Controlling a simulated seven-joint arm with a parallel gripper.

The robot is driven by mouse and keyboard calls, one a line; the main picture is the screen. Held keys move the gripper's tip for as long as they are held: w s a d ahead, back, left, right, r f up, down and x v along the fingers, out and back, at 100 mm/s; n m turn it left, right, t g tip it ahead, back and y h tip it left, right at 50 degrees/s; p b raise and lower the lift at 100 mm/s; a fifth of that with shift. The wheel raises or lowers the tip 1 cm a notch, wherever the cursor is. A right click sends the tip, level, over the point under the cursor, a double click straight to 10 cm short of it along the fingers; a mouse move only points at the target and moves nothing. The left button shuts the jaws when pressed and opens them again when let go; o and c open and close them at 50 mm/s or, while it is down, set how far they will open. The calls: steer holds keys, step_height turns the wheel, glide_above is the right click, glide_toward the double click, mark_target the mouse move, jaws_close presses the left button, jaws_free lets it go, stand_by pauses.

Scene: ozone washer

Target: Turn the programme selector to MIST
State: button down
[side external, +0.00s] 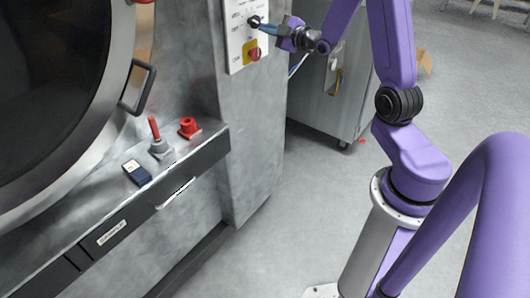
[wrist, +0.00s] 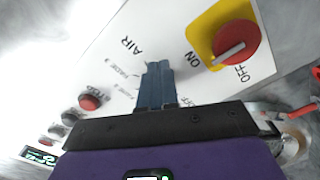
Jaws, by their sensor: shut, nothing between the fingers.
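The programme selector appears to be the small black knob (side external: 254,21) on the white control panel (side external: 236,44) in the side view. My gripper (side external: 264,27) is shut, with its blue fingertips at the right side of this knob; I cannot tell whether they touch it. In the wrist view my gripper (wrist: 158,68) shows its fingers together, pointing at the panel. They hide the knob there, so its pointer direction cannot be read. Printed labels surround the fingertips; AIR (wrist: 131,46) is readable, and I cannot make out MIST.
A red rotary switch (wrist: 236,45) on a yellow plate, marked ON and OFF, is close to the fingers. Red push buttons (wrist: 90,101) line the panel's left. A round door (side external: 70,90) with a handle and a ledge (side external: 205,133) with a red-handled lever (side external: 155,130) stand left.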

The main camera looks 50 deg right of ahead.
steer(key=s, duration=0.6)
steer(key=shift+d+f, duration=0.15)
steer(key=shift+d, duration=0.1)
stand_by(0.3)
